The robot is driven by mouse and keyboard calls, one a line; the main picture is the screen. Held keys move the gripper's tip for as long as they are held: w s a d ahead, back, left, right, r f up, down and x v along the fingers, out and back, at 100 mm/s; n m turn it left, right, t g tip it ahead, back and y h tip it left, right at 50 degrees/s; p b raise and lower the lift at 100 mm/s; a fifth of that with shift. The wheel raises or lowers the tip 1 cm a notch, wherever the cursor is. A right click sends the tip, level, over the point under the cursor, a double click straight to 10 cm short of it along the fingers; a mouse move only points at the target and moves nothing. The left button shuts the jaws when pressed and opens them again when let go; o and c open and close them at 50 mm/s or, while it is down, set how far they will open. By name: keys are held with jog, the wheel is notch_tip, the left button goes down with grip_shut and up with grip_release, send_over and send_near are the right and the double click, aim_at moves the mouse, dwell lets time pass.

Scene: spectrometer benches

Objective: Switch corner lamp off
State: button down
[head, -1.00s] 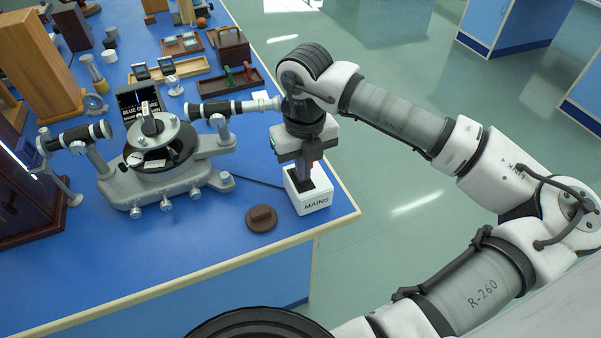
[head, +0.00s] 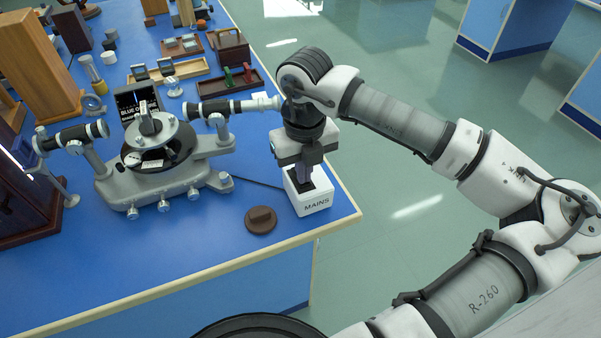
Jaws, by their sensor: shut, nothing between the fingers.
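A white box marked MAINS (head: 314,203) stands at the front right corner of the blue bench, with a dark recess in its top. My gripper (head: 306,182) points down into that recess with its fingers shut and empty. The fingertips are at the top of the box; whether they touch the switch cannot be told, since they and the gripper body hide it. A dark cable runs from the box toward the spectrometer. A bright white strip of light (head: 14,162) shows at the left edge in front of a dark wooden housing (head: 22,205); whether it is the corner lamp is unclear.
A grey spectrometer (head: 160,185) with black telescope tubes stands left of the box. A brown round piece (head: 261,220) lies near the front edge. Wooden trays (head: 232,82) and small items sit behind.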

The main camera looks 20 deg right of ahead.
notch_tip(320, 180, up, 7)
jog(key=p, duration=0.2)
jog(key=shift+p, duration=0.3)
dwell(0.8)
